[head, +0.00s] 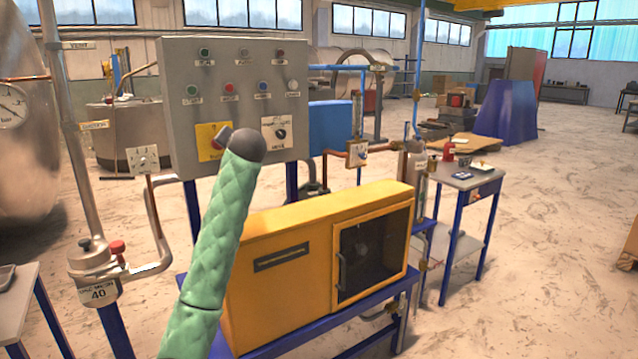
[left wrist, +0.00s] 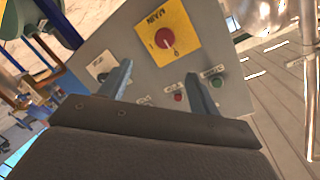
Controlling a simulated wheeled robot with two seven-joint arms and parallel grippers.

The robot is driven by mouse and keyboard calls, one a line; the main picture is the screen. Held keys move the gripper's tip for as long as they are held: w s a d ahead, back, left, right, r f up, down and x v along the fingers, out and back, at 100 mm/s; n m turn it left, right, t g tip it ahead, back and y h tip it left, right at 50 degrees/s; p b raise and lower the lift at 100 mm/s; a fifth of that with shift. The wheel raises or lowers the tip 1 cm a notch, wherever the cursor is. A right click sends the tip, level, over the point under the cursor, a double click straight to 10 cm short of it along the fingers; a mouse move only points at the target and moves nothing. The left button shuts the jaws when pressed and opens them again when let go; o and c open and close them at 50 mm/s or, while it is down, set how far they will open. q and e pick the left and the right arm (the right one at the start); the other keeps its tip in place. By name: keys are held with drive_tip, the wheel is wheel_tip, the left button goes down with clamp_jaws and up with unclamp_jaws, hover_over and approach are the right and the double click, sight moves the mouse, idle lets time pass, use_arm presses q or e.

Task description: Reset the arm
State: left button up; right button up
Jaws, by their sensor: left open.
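My left arm in its green quilted sleeve rises through the middle of the head view, ending in a dark rounded wrist in front of the grey control panel (head: 175,65). The gripper is mostly hidden behind the wrist; only a small grey part (head: 224,137) shows beside the yellow switch plate (head: 203,150). In the left wrist view my left gripper (left wrist: 160,85) is open and empty, its two fingers apart and pointing at the panel (left wrist: 135,75). The red rotary switch (left wrist: 165,38) on its yellow plate lies beyond the fingertips. My right gripper is not in view.
A yellow cabinet (head: 270,285) with a dark window door stands below the panel on a blue frame. A small table (head: 465,181) with items is at right. A valve (head: 95,262) labelled 40 and pipes stand at left.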

use_arm(q)
drive_tip(key=s+d+f+n+h, duration=0.1)
drive_tip(key=s+d+f+h, duration=0.25)
drive_tip(key=s, duration=0.45)
drive_tip(key=s+d+f+g+h, duration=0.2)
drive_tip(key=s+d+f, duration=0.1)
drive_tip(key=s+f, duration=0.9)
drive_tip(key=s+d+f+g+h, duration=0.25)
drive_tip(key=s+f, duration=0.65)
drive_tip(key=f, duration=0.5)
drive_tip(key=s+f+g, duration=0.3)
drive_tip(key=s+f, duration=1.2)
drive_tip(key=s, duration=0.4)
drive_tip(key=s+d+f+g+p, duration=0.1)
drive_tip(key=s+f+g, duration=0.3)
drive_tip(key=s+f, duration=1.1)
drive_tip(key=s, duration=0.4)
drive_tip(key=shift+d+h, duration=0.2)
drive_tip(key=shift+h, duration=0.2)
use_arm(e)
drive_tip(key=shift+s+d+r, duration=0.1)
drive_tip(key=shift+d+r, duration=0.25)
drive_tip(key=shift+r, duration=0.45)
use_arm(q)
drive_tip(key=shift+g, duration=0.25)
